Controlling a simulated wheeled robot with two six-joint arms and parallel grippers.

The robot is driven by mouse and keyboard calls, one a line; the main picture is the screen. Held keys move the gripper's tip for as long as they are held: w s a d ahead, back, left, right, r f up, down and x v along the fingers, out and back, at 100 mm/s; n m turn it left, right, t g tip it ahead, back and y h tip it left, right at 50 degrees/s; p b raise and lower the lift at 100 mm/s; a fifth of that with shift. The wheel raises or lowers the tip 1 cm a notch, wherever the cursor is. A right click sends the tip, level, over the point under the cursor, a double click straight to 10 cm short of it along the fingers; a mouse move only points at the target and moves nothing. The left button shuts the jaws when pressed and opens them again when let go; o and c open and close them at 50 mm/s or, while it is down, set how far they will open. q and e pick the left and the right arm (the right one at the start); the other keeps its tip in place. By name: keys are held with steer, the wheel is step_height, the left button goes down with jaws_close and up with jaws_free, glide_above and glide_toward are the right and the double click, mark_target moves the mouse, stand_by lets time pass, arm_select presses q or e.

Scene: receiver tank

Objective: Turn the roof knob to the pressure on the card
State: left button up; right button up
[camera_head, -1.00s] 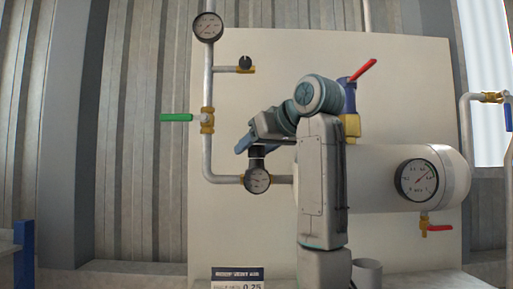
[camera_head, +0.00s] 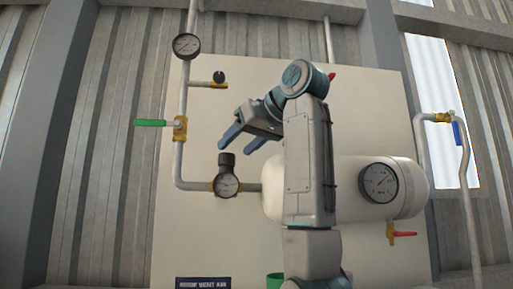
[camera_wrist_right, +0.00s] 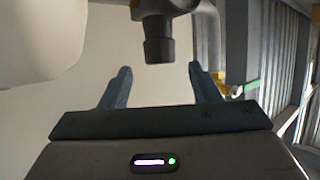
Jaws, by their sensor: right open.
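A dark regulator knob (camera_head: 226,160) stands on top of a small round gauge (camera_head: 227,185) on the lower pipe, left of the tank. My right gripper (camera_head: 243,141) is open and empty, up and to the right of the knob. In the right wrist view the dark knob (camera_wrist_right: 158,46) lies just beyond and between the open fingertips (camera_wrist_right: 160,72), with no visible contact. The card (camera_head: 203,283) is cut off at the bottom edge; its number is out of frame. The small gauge's reading is too small to tell. My left gripper is not in view.
A white tank (camera_head: 350,185) with a larger gauge (camera_head: 379,183) is right of my arm. A green lever (camera_head: 150,123), a small black knob (camera_head: 219,76) and an upper gauge (camera_head: 186,45) are on the left pipe. A red lever (camera_head: 405,234) hangs below the tank.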

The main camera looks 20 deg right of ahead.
steer(key=b+v, duration=0.4)
steer(key=v, duration=0.1)
steer(key=shift+s+r, duration=0.1)
steer(key=shift+s, duration=0.1)
steer(key=shift+d, duration=0.1)
stand_by(0.5)
